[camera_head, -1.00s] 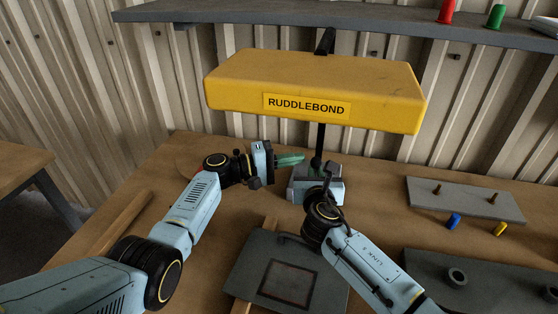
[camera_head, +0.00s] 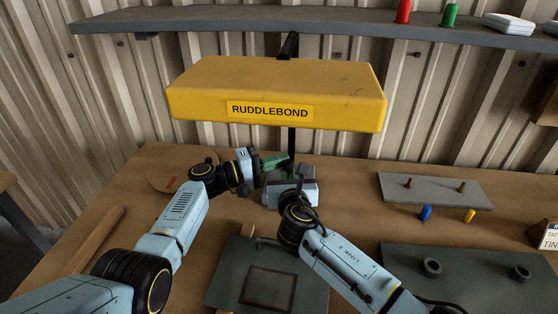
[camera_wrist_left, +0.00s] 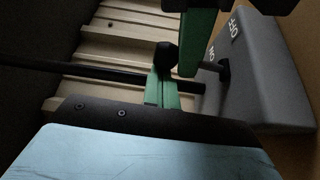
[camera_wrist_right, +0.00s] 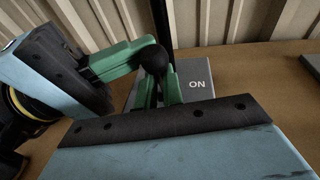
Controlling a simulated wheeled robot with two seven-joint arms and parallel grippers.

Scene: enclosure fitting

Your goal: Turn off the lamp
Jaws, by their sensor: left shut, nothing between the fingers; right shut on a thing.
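The lamp has a yellow shade (camera_head: 275,90) marked RUDDLEBOND on a dark post above a grey base (camera_head: 307,192). In the right wrist view the base (camera_wrist_right: 203,88) shows an ON label; the left wrist view shows the base (camera_wrist_left: 265,85) with an OFF label. My right gripper (camera_wrist_right: 160,88) is shut with its green fingers at a black ball knob (camera_wrist_right: 155,58). My left gripper (camera_head: 274,162) is shut and empty; its fingertips come in from the left close to the knob. Whether they touch it, I cannot tell. The right fingers are mostly hidden in the head view.
A dark plate (camera_head: 232,285) lies in front of the base. A grey board with pegs (camera_head: 435,193), blue (camera_head: 425,213) and yellow (camera_head: 469,216) pieces, and a dark block (camera_head: 465,285) are at right. A round board (camera_head: 170,172) lies behind my left arm. A shelf (camera_head: 240,18) runs above.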

